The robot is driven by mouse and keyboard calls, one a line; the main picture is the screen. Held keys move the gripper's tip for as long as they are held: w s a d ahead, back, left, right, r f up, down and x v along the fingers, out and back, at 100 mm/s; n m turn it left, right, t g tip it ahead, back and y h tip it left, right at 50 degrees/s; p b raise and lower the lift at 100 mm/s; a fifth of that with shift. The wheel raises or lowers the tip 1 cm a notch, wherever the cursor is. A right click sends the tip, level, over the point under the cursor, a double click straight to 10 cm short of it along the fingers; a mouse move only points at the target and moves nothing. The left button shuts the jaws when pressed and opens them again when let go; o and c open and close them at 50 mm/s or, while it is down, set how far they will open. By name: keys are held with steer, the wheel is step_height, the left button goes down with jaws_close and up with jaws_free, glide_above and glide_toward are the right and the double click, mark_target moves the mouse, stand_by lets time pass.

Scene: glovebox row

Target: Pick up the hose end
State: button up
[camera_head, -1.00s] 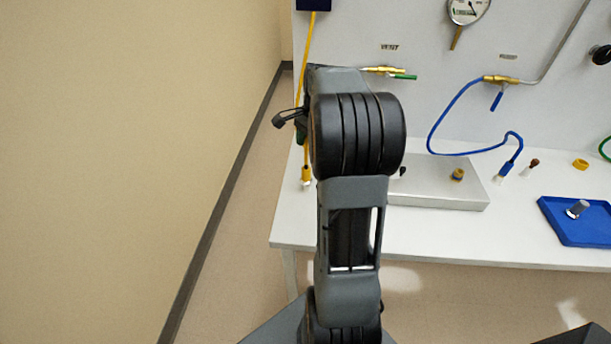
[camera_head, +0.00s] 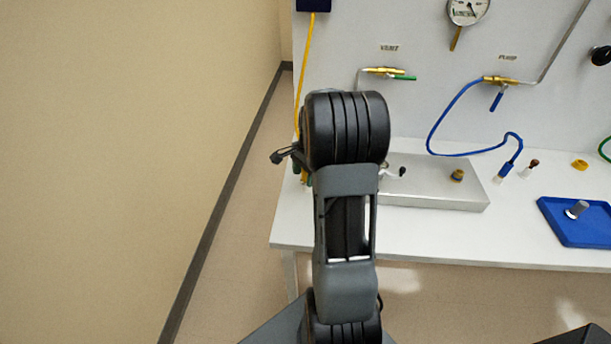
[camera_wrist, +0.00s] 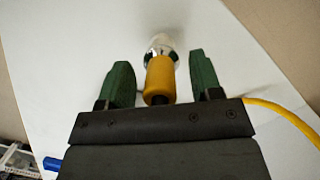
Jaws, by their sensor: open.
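The yellow hose end (camera_wrist: 160,78) shows in the wrist view as a yellow sleeve with a pale, shiny tip. My gripper (camera_wrist: 160,62) is open, with one green finger on each side of the sleeve. A gap shows between the sleeve and each finger. In the head view the yellow hose (camera_head: 307,58) hangs down at the left end of the bench. My arm hides most of its lower part there, and my gripper is mostly hidden too.
The white bench (camera_head: 420,230) carries a metal box (camera_head: 430,195) and a blue tray (camera_head: 575,232). A blue hose (camera_head: 438,115) runs from the pump valve (camera_head: 500,80) down to the bench. A beige wall stands to the left.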

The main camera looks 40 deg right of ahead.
steer(key=shift+c, duration=0.3)
steer(key=c, duration=1)
